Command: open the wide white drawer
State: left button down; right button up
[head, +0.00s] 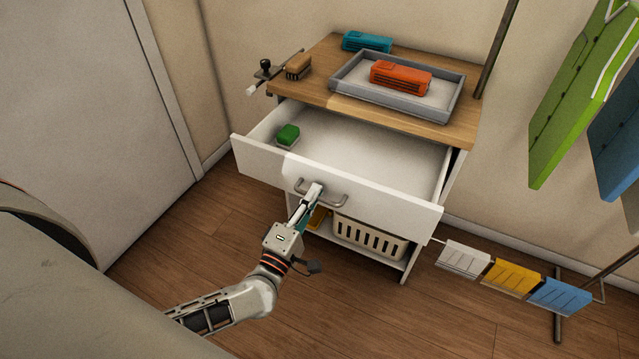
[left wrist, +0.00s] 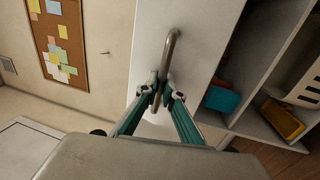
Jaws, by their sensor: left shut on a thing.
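The wide white drawer (head: 385,199) stands pulled out from the small cabinet in the head view, its inside showing. A green block (head: 288,135) lies in its left part. A curved metal handle (head: 337,199) sits on the drawer front; it also shows in the left wrist view (left wrist: 171,48). My left gripper (head: 317,188) is shut on the handle, near the handle's left end in the head view. In the left wrist view its two teal fingers (left wrist: 160,98) close on the bar. My right gripper is in neither view.
On the wooden top (head: 325,98) are a grey tray (head: 446,104) holding an orange block (head: 400,77), a blue block (head: 366,41) and a brush (head: 298,66). A cream basket (head: 370,238) stands on the shelf below. Coloured items on a rack (head: 512,277) stand at right. Wooden floor in front is clear.

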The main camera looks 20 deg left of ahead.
pick_arm(q)
jog(key=shift+s, duration=0.4)
jog(key=c, duration=2.2)
grip_release()
jog(key=s, duration=0.4)
jog(key=s+f, duration=0.1)
jog(key=s, duration=0.3)
jog(key=s+f, duration=0.1)
jog(key=s, duration=0.2)
jog(key=shift+s+a+f, duration=0.15)
jog(key=shift+s+a, duration=0.05)
jog(key=shift+s, duration=0.2)
